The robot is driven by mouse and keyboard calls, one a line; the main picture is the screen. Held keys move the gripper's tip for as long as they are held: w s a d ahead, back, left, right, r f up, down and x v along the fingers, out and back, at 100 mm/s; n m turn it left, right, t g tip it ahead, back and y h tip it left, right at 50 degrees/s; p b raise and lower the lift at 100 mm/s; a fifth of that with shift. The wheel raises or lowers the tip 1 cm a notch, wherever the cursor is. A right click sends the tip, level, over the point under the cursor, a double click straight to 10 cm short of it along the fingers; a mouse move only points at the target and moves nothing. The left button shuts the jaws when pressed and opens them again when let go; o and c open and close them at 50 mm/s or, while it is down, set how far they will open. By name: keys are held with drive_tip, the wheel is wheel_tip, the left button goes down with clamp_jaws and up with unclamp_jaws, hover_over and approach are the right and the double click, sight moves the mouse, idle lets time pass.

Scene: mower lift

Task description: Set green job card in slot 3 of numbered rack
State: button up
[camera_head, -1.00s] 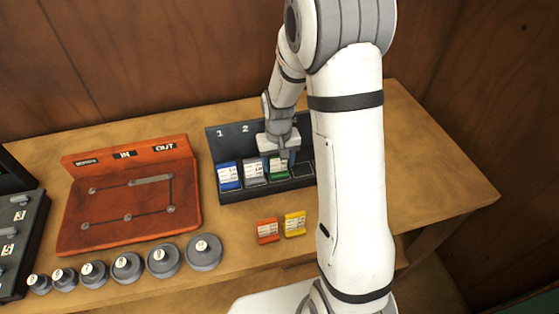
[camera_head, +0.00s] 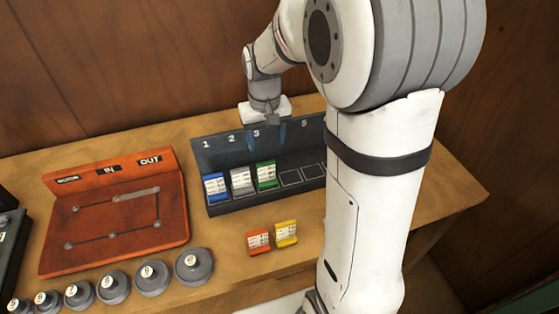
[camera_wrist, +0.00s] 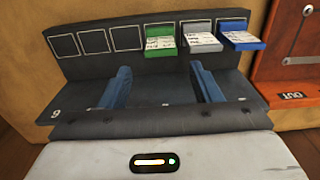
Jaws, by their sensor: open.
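The green job card (camera_head: 266,174) stands in slot 3 of the dark numbered rack (camera_head: 225,150), below the number 3. Beside it to the left are the grey card (camera_head: 242,180) in slot 2 and the blue card (camera_head: 215,187) in slot 1. In the wrist view the green card (camera_wrist: 160,41), the grey card (camera_wrist: 201,37) and the blue card (camera_wrist: 240,36) sit in a row. My gripper (camera_head: 267,140) is open and empty above the rack's back panel, apart from the green card. Its two blue fingers (camera_wrist: 163,88) are spread in the wrist view.
An orange card (camera_head: 259,242) and a yellow card (camera_head: 286,233) stand on the wooden table in front of the rack. An orange-red IN/OUT board (camera_head: 115,215) is to the left, with several grey round weights (camera_head: 152,278) before it. Slots right of the green card look empty.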

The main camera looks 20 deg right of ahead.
drive_tip(key=s+r+t, duration=0.1)
drive_tip(key=s+r, duration=0.2)
drive_tip(key=s, duration=0.6)
drive_tip(key=s+r+t, duration=0.2)
drive_tip(key=s+r, duration=0.1)
drive_tip(key=s, duration=0.7)
